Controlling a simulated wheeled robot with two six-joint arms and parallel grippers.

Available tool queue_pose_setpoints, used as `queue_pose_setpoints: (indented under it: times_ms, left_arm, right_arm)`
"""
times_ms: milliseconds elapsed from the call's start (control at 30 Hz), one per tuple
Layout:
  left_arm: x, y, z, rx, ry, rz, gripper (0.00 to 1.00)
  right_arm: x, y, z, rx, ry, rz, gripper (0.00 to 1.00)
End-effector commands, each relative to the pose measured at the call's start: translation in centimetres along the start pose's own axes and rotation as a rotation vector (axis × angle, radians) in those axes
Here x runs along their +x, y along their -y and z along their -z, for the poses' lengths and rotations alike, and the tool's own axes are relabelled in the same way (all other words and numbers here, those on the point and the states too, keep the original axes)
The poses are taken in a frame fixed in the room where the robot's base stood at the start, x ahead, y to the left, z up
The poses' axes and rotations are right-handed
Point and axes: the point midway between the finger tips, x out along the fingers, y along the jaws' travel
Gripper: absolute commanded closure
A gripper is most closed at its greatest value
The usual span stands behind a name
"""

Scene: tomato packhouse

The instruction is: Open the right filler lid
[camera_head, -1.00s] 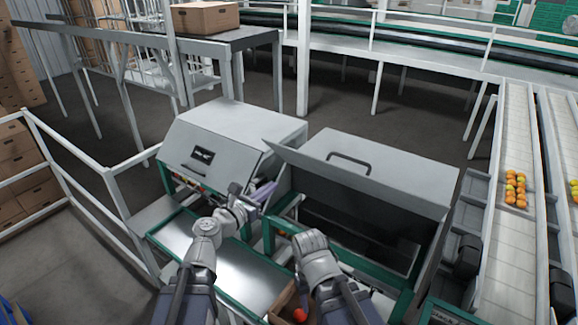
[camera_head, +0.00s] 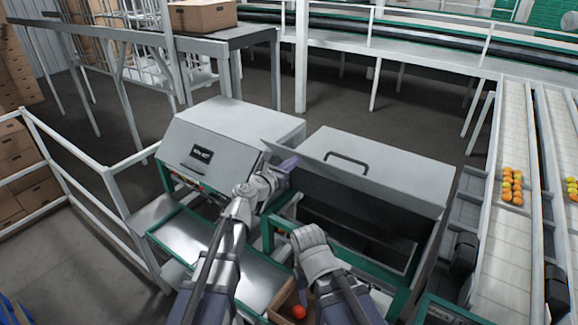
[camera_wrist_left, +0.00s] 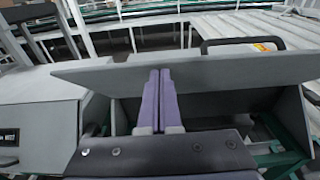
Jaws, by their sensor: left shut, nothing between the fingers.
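The right filler lid (camera_head: 400,187) is a grey sheet-metal cover with a black bar handle (camera_head: 347,160). It stands partly raised, with a dark gap below its front edge. In the left wrist view the lid (camera_wrist_left: 225,72) spans the picture, with the dark opening beneath. My left gripper (camera_head: 289,162) is at the left end of the lid's front edge. Its purple fingers (camera_wrist_left: 159,75) are pressed together with nothing between them, and their tips overlap the lid panel. I cannot tell whether they touch it. My right wrist shows in front of the right filler; its fingers are hidden.
The left filler (camera_head: 215,135) stands close on the left with its lid shut. A cardboard box holding a red tomato (camera_head: 298,312) is below my right arm. A conveyor (camera_head: 510,225) with tomatoes runs on the right. A white railing (camera_head: 85,195) bounds the left side.

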Motion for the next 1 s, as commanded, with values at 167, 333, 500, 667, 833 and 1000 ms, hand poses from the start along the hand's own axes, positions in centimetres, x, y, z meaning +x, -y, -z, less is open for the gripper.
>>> queue_pose_setpoints:
  times_ms: [167,333,500,667,833,1000]
  left_arm:
    - [0.1,0.0,-0.1,0.000,0.000,0.000,1.00]
    - [0.1,0.0,-0.1,0.000,0.000,0.000,1.00]
    - [0.5,0.0,-0.7,0.000,0.000,0.001,1.00]
    - [2.1,-0.1,-2.8,0.000,0.000,0.002,1.00]
    - [5.5,-0.1,-5.9,0.001,0.000,0.002,1.00]
    - [8.2,-0.1,-7.2,0.000,0.000,0.001,1.00]
  right_arm:
    - [-0.1,0.0,0.0,0.000,0.000,0.000,0.50]
    - [-0.1,0.0,0.0,0.000,0.000,0.000,0.50]
    - [-0.7,-0.1,-0.1,-0.001,0.000,0.000,0.50]
    - [-2.6,-0.2,-0.2,-0.002,0.001,0.000,0.50]
    - [-5.3,-0.5,-0.4,-0.004,0.002,0.000,0.50]
    - [-6.4,-0.6,-0.4,-0.003,0.003,0.000,0.50]
